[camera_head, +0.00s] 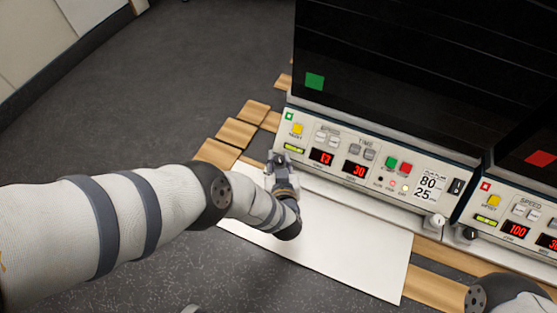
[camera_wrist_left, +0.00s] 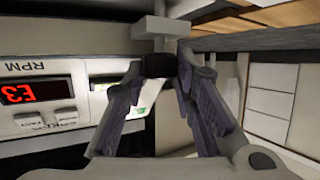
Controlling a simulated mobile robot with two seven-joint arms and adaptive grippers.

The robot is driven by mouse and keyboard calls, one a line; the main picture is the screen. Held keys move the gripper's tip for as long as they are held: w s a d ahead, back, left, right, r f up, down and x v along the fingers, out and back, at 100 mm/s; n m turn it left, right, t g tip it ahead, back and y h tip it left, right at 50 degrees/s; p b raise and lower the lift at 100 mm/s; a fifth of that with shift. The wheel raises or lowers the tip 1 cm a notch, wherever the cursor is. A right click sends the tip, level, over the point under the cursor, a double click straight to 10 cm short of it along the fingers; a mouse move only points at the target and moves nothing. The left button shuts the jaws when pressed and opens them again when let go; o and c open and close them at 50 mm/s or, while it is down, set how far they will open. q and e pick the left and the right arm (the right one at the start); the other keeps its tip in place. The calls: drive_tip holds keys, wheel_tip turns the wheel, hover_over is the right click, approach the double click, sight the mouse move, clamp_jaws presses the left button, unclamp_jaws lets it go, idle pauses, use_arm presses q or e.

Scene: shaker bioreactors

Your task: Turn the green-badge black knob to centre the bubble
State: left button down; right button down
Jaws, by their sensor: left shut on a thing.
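My left gripper (camera_head: 281,160) is at the front left corner of the green-badge shaker (camera_head: 375,165), below its small green badge (camera_head: 289,116). In the left wrist view my left gripper (camera_wrist_left: 160,70) is shut on the black knob (camera_wrist_left: 158,65), which sits between its fingertips under a grey bracket. In the head view the gripper mostly hides this knob. The yellow-green bubble level (camera_head: 293,148) is on the panel just above the gripper. It is partly behind a finger in the left wrist view (camera_wrist_left: 143,103). The bubble's position is too small to tell. My right gripper is out of view.
A red-badge shaker (camera_head: 515,215) stands to the right, with another black knob (camera_head: 470,233) at its corner. A white knob (camera_head: 436,221) is at the green-badge shaker's right corner. A white sheet (camera_head: 350,255) and wooden slats (camera_head: 235,132) lie below. Dark floor is clear at left.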

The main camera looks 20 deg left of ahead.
use_arm(q)
drive_tip(key=shift+d+n+g+y, duration=0.1)
drive_tip(key=shift+n+g+y, duration=0.2)
drive_tip(key=shift+n, duration=0.2)
drive_tip(key=c, duration=1.3)
unclamp_jaws()
drive_tip(key=v, duration=1.2)
